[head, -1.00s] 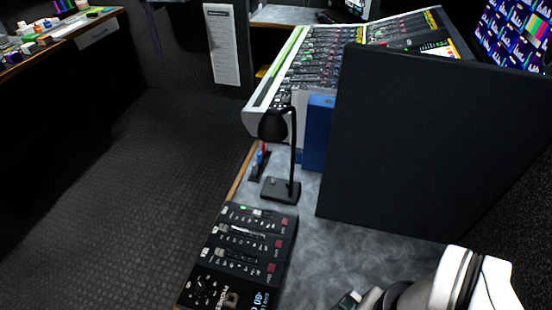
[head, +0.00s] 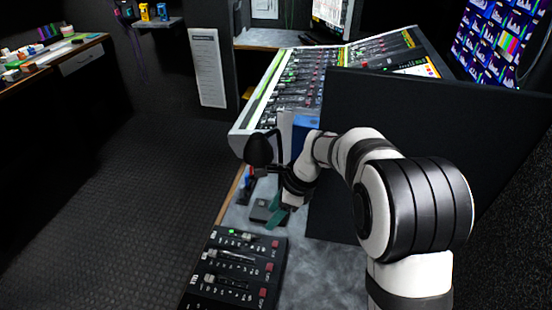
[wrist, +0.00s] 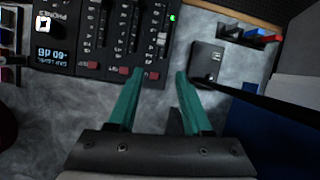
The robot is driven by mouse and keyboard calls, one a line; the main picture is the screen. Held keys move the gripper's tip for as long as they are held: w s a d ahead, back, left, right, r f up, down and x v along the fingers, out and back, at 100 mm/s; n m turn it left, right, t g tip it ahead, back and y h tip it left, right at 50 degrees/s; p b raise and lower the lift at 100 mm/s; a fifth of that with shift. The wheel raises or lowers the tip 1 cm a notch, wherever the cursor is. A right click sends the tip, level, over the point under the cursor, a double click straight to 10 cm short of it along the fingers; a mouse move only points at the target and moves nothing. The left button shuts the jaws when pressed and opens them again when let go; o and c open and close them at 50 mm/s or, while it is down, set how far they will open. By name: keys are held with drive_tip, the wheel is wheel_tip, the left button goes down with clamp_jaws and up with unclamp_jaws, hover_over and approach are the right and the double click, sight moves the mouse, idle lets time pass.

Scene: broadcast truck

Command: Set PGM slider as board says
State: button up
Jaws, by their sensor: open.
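A black slider box (head: 236,268) with several sliders and red buttons lies on the grey desk at the bottom of the head view. It also shows upside down in the wrist view (wrist: 100,36), with a lit display reading about -60. One light slider cap (wrist: 161,38) sits near a green light at the box's right end there. I cannot read which slider is PGM. A white sheet with small print (head: 208,68) hangs on the dark wall; its text is unreadable. My gripper (wrist: 160,73) has two teal fingers, open and empty, beside the box's edge, apart from the sliders.
A black desk lamp (head: 260,150) stands beside my gripper; its base (wrist: 206,62) is close to the right finger. A blue block (head: 302,132), a large mixing console (head: 300,80) and a tall dark panel (head: 440,125) stand beyond. Open desk lies right of the box.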

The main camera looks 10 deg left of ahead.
sight(247, 236)
drive_tip(key=shift+m, duration=0.7)
drive_tip(key=x, duration=0.4)
drive_tip(key=a+x, duration=0.1)
drive_tip(key=x, duration=0.3)
drive_tip(key=a+x, duration=0.1)
drive_tip(key=x, duration=0.3)
drive_tip(key=shift+r, duration=0.25)
drive_tip(key=shift+c, duration=0.3)
clamp_jaws()
drive_tip(key=shift+a, duration=0.15)
